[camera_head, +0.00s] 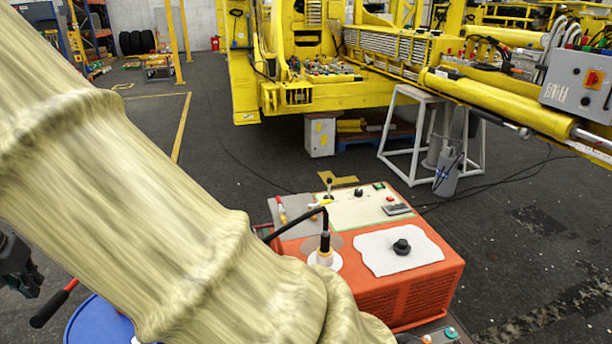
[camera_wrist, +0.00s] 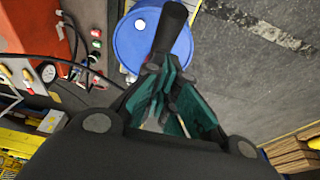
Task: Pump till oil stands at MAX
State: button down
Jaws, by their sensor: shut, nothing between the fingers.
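The orange hydraulic unit (camera_head: 425,290) stands on the floor in front of me. A lever with a black grip (camera_head: 48,308) and red shaft shows at the lower left in the head view. My gripper (camera_head: 20,268) is at the left edge there, just above and left of the grip. In the wrist view my gripper (camera_wrist: 163,85) has its teal fingers together, with the black grip (camera_wrist: 172,28) just beyond the fingertips. I cannot tell if they touch. A small round white dial (camera_wrist: 48,72) is on the orange unit in the wrist view. No oil level or MAX mark is readable.
A blue drum (camera_head: 85,325) stands beside the lever, partly behind my arm. The unit's top carries a black bent rod (camera_head: 325,235) and a black knob (camera_head: 402,247). Yellow boom machinery (camera_head: 290,95) stands behind.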

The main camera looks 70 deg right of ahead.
jog(key=shift+f, duration=0.1)
jog(key=shift+f+b, duration=4.1)
jog(key=shift+f, duration=5.6)
notch_tip(320, 180, up, 20)
jog(key=p, duration=1.2)
jog(key=shift+f, duration=0.2)
jog(key=shift+f+b, duration=4.45)
jog(key=shift+f, duration=5.45)
notch_tip(320, 180, up, 20)
jog(key=p, duration=1.1)
jog(key=shift+f, duration=0.15)
